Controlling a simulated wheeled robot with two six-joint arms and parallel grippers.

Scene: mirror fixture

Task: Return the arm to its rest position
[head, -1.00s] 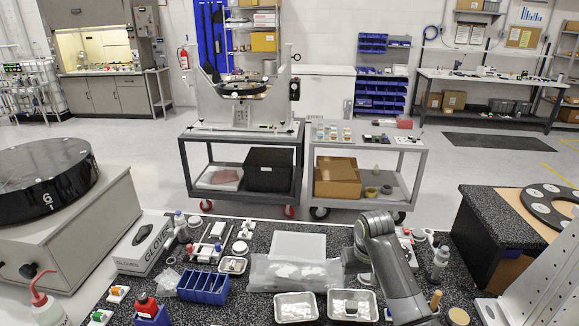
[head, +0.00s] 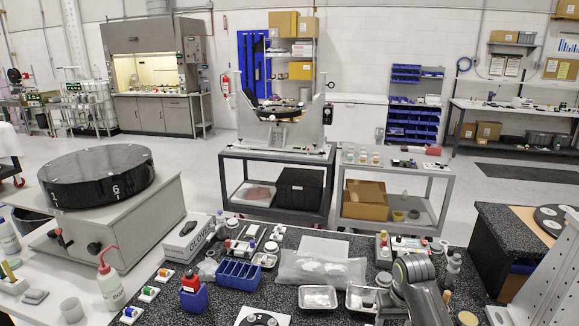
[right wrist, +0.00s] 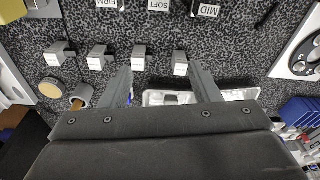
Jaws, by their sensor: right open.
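My right arm (head: 420,287) comes in at the lower right of the head view, bent over the right end of the speckled bench; its fingers cannot be made out there. In the right wrist view my right gripper (right wrist: 161,88) is open, its two fingers apart with nothing between them. The speckled bench top shows beyond the fingers. A metal tray (right wrist: 237,95) lies behind the right finger, partly hidden by the gripper body. My left gripper is in neither current view.
Small grey blocks (right wrist: 97,62) stand in a row beyond the fingertips, near labels reading FIRM, SOFT and MID. A tan disc (right wrist: 50,88) stands at left. In the head view, metal trays (head: 318,298), a clear bag (head: 322,268) and a blue bin (head: 238,273) crowd the bench.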

